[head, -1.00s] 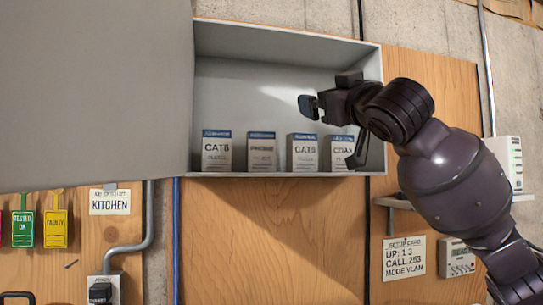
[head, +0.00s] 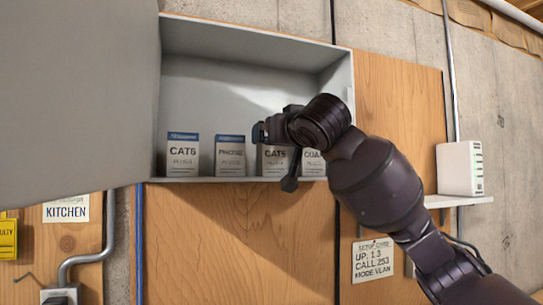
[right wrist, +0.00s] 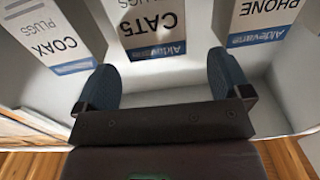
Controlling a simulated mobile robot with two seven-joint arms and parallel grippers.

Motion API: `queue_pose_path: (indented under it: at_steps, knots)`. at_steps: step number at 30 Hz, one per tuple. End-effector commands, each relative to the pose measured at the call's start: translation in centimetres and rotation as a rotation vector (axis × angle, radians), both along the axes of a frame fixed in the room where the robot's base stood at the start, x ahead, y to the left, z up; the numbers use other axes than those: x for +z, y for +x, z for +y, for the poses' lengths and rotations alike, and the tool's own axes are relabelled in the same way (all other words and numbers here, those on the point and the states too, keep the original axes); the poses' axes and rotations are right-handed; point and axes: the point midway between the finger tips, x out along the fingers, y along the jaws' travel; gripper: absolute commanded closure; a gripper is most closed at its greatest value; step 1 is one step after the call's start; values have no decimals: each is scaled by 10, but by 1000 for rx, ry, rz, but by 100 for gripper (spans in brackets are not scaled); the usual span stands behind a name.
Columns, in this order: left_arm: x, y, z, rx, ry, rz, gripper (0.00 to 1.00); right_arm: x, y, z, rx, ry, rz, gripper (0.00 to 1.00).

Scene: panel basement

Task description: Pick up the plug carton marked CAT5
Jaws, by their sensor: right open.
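The plug carton marked CAT5 (head: 276,162) stands upright on the cabinet floor, white with a blue top band. In the head view my right gripper partly covers its upper part. My right gripper (head: 273,157) is open and empty in front of it. In the right wrist view the CAT5 carton (right wrist: 152,22) appears upside down, beyond and between the two spread fingers (right wrist: 164,82), with a visible gap to them. My left gripper is not in view.
The PHONE carton (head: 230,158) stands left of CAT5, the COAX carton (head: 314,164) close on its right. A CAT6 carton (head: 183,158) stands farther left. The open cabinet door (head: 75,100) fills the left side. A shelf (head: 455,200) with a white device (head: 461,167) is at right.

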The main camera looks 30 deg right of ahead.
Motion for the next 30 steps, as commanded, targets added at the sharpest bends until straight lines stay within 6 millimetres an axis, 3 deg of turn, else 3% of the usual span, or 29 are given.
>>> queue_pose_path:
  at_steps: [5, 15, 24, 26, 30]
  knots:
    - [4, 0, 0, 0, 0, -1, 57, 0, 10, -3, -1, 0, 1, 4]
    - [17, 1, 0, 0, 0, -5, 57, -1, 49, -15, -1, -1, 0, 4]
    - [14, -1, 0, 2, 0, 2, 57, -3, 54, -15, 0, -2, 0, 4]
    - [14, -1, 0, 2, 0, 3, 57, -3, 54, -15, 0, -2, -1, 10]
    - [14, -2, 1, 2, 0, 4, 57, -3, 54, -15, 0, -2, -1, 32]
